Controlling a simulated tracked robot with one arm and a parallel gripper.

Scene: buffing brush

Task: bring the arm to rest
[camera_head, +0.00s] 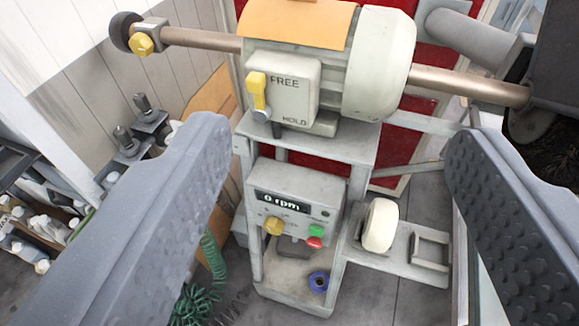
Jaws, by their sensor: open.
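My gripper (335,190) is open, with one grey textured finger at the left and one at the right of the head view. Nothing is between the fingers. Beyond them stands the buffing machine, with a cream motor housing (380,65) and a steel shaft (465,84) running out both sides. A yellow lever (257,92) on its front box points up toward the word FREE, with HOLD below. The control panel (297,215) under it reads 0 rpm and has a yellow knob (273,226), a green button (317,230) and a red button (314,242).
A white wheel (380,225) stands on a side shelf (408,262). A green coiled hose (200,300) lies at the lower left. Shelves with bottles (40,225) are at the far left. A dark part (560,60) fills the upper right.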

